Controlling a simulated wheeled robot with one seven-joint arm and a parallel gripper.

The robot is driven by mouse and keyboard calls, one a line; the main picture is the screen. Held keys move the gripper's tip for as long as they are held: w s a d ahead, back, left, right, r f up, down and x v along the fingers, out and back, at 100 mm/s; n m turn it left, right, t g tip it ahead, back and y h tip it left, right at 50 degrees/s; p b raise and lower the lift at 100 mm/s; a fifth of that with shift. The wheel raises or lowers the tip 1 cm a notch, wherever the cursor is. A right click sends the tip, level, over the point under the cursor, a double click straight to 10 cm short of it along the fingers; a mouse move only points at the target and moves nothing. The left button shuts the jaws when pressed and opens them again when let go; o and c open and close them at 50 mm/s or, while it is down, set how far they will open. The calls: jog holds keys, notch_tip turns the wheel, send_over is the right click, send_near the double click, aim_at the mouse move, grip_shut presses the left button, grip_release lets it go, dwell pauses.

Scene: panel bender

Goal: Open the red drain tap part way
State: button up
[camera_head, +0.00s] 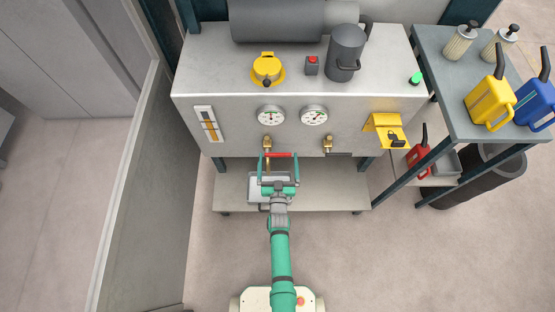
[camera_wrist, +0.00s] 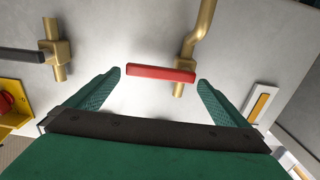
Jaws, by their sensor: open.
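The red drain tap is a flat red lever handle (camera_wrist: 162,73) on a brass valve and pipe (camera_wrist: 201,30). In the wrist view the lever lies crosswise between the two finger tips. In the head view the red lever (camera_head: 281,155) shows below the left gauge, just beyond my gripper. My gripper (camera_head: 281,164) is open, with its green fingers (camera_wrist: 160,84) spread to either side of the lever. A gap shows between each finger and the lever ends. I cannot tell how far the tips are from it in depth.
A second brass valve (camera_wrist: 57,52) with a black lever (camera_wrist: 22,55) is to the left in the wrist view. The sight gauge (camera_wrist: 262,103) is on the right. A grey tray (camera_head: 256,190) sits on the lower shelf beneath the tap. A yellow bracket (camera_head: 383,124) projects from the front panel.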

jog(key=shift+w, duration=0.15)
jog(key=shift+c, duration=0.6)
jog(key=c, duration=1.2)
jog(key=shift+c, duration=0.2)
